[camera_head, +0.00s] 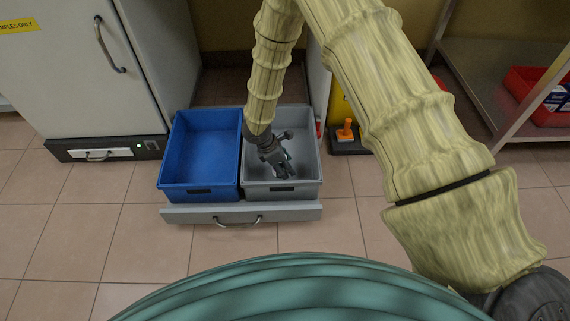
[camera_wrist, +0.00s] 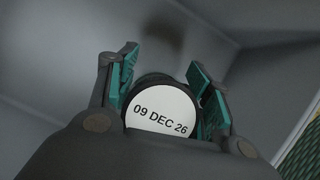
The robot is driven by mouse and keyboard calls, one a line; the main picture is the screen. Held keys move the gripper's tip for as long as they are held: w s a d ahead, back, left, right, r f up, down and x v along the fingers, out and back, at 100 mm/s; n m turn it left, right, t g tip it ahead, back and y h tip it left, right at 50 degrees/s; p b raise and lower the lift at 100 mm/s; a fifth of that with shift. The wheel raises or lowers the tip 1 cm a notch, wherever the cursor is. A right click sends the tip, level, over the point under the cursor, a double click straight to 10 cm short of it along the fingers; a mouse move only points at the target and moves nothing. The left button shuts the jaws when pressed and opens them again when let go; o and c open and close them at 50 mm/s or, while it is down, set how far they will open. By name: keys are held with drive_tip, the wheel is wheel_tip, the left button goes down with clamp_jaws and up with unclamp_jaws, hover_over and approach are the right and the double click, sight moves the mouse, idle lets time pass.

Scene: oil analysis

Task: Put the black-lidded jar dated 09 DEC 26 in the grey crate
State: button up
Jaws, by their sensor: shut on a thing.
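My gripper (camera_head: 284,168) is inside the grey crate (camera_head: 306,188), above its floor. In the wrist view my gripper (camera_wrist: 166,98) is shut on a jar (camera_wrist: 160,112), with a green-padded finger on each side of it. The jar's round white label reads 09 DEC 26, and a dark rim shows around it. Grey crate walls and floor surround it in the wrist view. In the head view the jar is hidden or too small to make out at the fingers. I cannot tell whether the jar touches the crate floor.
A blue crate (camera_head: 200,148) stands left of the grey one, both in a pulled-out drawer (camera_head: 240,214). A grey cabinet (camera_head: 95,70) is at left. A metal shelf (camera_head: 497,75) with a red bin (camera_head: 530,84) is at right. The floor in front is clear.

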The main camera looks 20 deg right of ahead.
drive_tip(key=shift+f, duration=0.15)
drive_tip(key=o, duration=1.1)
drive_tip(key=shift+o, duration=0.2)
drive_tip(key=shift+r, duration=0.7)
drive_tip(key=p+v, duration=0.5)
drive_tip(key=v, duration=0.6)
drive_tip(key=shift+a+r, duration=0.2)
drive_tip(key=shift+r, duration=0.15)
